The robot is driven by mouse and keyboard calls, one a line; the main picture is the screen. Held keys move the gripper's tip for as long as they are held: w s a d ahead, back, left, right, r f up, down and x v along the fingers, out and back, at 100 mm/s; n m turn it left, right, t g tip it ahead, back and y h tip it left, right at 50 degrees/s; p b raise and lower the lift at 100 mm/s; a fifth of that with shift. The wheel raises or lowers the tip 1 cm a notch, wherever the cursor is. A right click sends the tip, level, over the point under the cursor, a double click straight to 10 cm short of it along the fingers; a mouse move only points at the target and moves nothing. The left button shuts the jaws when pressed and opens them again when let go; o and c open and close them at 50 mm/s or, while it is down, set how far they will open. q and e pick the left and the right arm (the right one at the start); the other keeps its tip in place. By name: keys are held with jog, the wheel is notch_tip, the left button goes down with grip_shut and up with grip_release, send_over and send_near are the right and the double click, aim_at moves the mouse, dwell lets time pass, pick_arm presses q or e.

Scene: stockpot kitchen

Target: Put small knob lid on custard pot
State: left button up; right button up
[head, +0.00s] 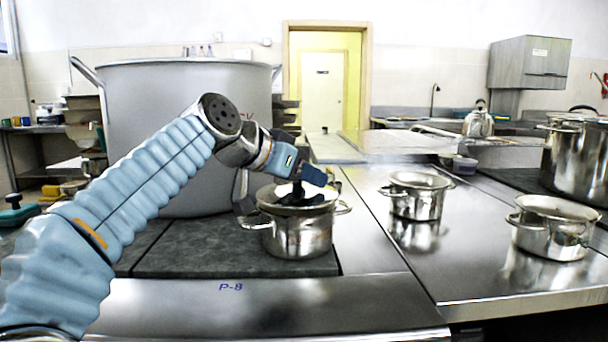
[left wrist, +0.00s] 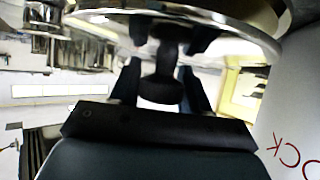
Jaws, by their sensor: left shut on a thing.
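The small knob lid (head: 297,204) is a shiny steel disc with a dark knob. My left gripper (head: 295,190) is shut on that knob, above a steel pot (head: 298,238) with two side handles on the dark grey slab. The lid covers the pot's mouth in the head view. I cannot tell whether it touches the rim. In the left wrist view the knob (left wrist: 162,88) sits between my left fingers, with the shiny lid (left wrist: 232,38) across the top. No label shows which pot is the custard pot. My right gripper is not in view.
A very large stockpot (head: 180,90) stands just behind my left arm. Two small open pots, one at centre right (head: 416,202) and one farther right (head: 552,240), stand on the steel counter (head: 400,250). A larger pot (head: 577,165) and a kettle (head: 479,122) stand behind.

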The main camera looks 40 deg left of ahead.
pick_arm(q)
jog(key=shift+f, duration=0.25)
dwell(0.4)
jog(key=shift+f+b, duration=0.25)
jog(key=shift+b, duration=0.25)
jog(key=o, duration=1.2)
jog(key=v, duration=1.3)
jog(key=shift+s+p, duration=0.4)
jog(key=shift+r, duration=0.15)
